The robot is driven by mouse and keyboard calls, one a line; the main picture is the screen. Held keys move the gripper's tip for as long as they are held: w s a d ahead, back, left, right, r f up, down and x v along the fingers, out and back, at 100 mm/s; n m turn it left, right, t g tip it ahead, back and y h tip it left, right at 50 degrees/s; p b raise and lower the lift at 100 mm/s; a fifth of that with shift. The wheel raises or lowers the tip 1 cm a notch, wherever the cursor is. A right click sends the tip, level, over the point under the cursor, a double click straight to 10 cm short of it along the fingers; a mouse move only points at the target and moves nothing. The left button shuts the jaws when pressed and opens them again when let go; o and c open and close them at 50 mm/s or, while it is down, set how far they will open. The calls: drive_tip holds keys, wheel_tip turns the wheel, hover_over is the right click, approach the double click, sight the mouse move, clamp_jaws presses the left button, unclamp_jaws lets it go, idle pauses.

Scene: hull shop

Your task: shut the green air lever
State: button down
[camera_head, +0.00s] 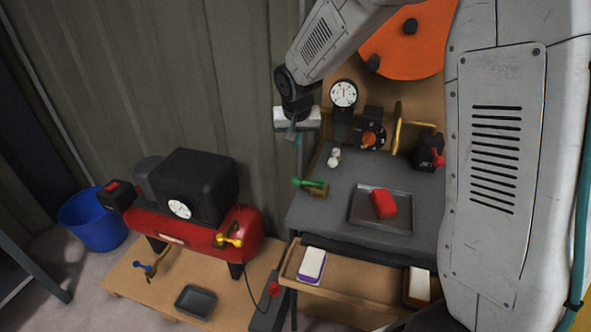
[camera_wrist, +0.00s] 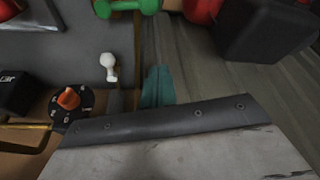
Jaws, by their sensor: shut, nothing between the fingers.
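The green air lever (camera_head: 311,184) sits on a brass fitting at the left edge of the grey bench top (camera_head: 345,212). In the wrist view its green handle (camera_wrist: 136,6) shows at the top edge, partly cut off. My gripper (camera_head: 291,135) hangs above and behind the lever in the head view, apart from it. Its teal fingertips (camera_wrist: 158,75) are shut and empty in the wrist view.
A white knob (camera_head: 334,156) stands on the bench near the lever; it also shows in the wrist view (camera_wrist: 108,65). Behind are a gauge (camera_head: 344,94) and an orange-knobbed dial (camera_head: 370,137). A metal tray (camera_head: 400,224) holds a red block (camera_head: 383,203). A red compressor (camera_head: 160,226) stands lower left.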

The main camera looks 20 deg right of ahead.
sight(306, 183)
idle(0.3)
wheel_tip(306, 183, down, 10)
drive_tip(key=shift+s, duration=0.2)
idle(0.6)
